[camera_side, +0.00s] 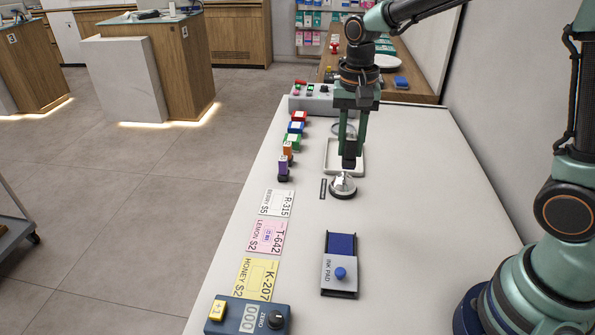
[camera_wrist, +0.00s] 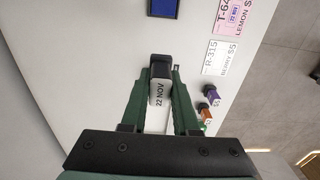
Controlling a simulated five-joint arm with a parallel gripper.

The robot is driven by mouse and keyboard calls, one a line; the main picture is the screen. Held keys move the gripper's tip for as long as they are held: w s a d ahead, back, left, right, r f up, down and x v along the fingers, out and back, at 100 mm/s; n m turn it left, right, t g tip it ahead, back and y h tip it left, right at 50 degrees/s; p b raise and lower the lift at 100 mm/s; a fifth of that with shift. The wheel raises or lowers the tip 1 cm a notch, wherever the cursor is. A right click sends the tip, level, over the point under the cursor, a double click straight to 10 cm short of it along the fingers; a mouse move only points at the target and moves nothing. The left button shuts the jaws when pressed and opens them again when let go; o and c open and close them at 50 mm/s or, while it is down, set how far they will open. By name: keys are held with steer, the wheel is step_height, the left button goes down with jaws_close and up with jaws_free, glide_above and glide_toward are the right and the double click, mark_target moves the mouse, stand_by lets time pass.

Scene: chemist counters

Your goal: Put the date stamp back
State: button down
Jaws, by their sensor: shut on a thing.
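My gripper (camera_side: 351,150) is shut on the date stamp (camera_side: 349,160), a dark block held upright between the two green fingers. In the wrist view the stamp (camera_wrist: 159,92) shows a pale face reading "22 NOV" and a dark end near the fingertips (camera_wrist: 160,72). In the side view it is in front of a white shallow tray (camera_side: 361,168), just above and behind a round silver piece (camera_side: 342,187). I cannot tell whether the stamp touches either. The blue ink pad (camera_side: 341,244) lies open, nearer the camera. The pink card (camera_side: 268,236) bears a small blue mark.
A white card (camera_side: 276,203) and a yellow card (camera_side: 256,280) lie along the left edge. Several coloured stamps, including a purple one (camera_side: 283,168), line that edge farther back. A grey-blue counter device (camera_side: 247,316) stands at the front. The counter right of the ink pad is clear.

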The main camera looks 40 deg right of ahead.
step_height(320, 180, down, 15)
steer(key=shift+r, duration=0.1)
stand_by(0.3)
steer(key=shift+f, duration=0.2)
steer(key=c, duration=0.7)
jaws_free()
steer(key=shift+o, duration=0.2)
steer(key=shift+r, duration=0.1)
